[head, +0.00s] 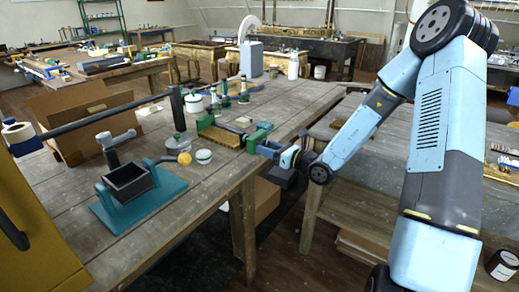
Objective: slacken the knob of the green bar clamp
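A green bar clamp lies near the right edge of the wooden workbench (150,210). Its green jaw (257,134) is at the bench edge, and its dark bar runs left beside a tan, brush-like block (221,136) to another green part (206,122). My gripper (268,149) reaches in from the right, at the bench edge, just below and right of the green jaw. It is small in this view and I cannot tell whether its fingers are open or shut, or whether they touch the clamp. The clamp's knob cannot be made out; my gripper may cover it.
A teal stand with a dark open box (128,182) is at the front left. Small jars (203,156) and a yellow-ended piece (184,158) lie left of the clamp. A dark bar (105,115) spans above the bench. A lower wooden table (350,190) stands right, beyond a gap.

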